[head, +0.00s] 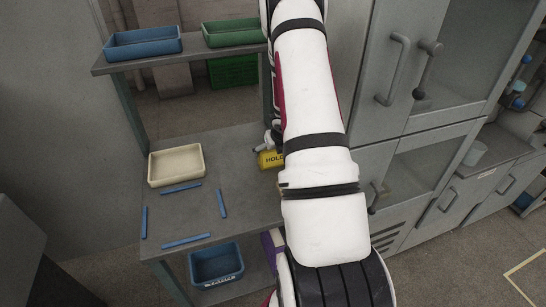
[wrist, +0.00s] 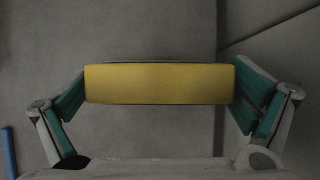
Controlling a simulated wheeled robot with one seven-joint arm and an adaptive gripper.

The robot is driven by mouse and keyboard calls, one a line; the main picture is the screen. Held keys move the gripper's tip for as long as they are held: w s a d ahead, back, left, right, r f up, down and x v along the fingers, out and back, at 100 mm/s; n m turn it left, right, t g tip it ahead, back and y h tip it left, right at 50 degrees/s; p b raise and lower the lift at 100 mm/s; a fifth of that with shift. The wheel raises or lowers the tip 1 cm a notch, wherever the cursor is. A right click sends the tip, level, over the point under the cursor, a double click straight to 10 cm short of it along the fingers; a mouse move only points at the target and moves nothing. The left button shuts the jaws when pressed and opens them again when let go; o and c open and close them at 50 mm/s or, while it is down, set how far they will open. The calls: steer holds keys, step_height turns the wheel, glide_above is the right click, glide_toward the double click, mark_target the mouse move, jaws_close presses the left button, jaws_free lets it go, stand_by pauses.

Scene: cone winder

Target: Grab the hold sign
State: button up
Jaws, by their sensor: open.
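The hold sign (head: 270,159) is a yellow block with dark lettering "HOLD" in the head view. It is on the grey bench, at its right side, partly hidden behind my arm. In the wrist view the yellow sign (wrist: 160,84) lies across the middle, seen edge-on as a wide bar. My gripper (wrist: 160,98) is open, with one green-padded finger at each end of the sign. The fingers are close to the sign's ends; whether they touch it I cannot tell. In the head view my gripper is mostly hidden by my arm.
A cream tray (head: 152,169) and several blue strips (head: 222,203) lie on the bench's left part. A blue tray (head: 143,45) and a green tray (head: 232,36) sit on the upper shelf. A blue bin (head: 216,276) is below. Grey cabinets (head: 400,75) stand at right.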

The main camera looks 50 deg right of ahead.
steer(key=c, duration=0.9)
steer(key=shift+r, duration=0.1)
